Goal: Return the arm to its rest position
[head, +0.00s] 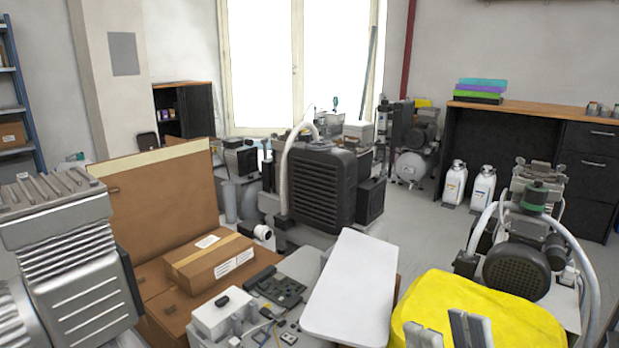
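My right gripper (449,330) is at the bottom edge of the head view, right of centre. Its two grey fingers point up and stand apart, with yellow showing in the gap, and nothing is seen between them. They appear in front of a yellow rounded cover (510,312); whether they touch it I cannot tell. The rest of the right arm is below the frame. My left gripper and arm are not in view.
A white panel (352,285) lies just left of my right gripper. A compressor with a hose (516,268) stands behind the yellow cover. A cardboard box (210,262) and a finned grey compressor (68,250) are at left. Open floor (420,235) shows beyond the panel.

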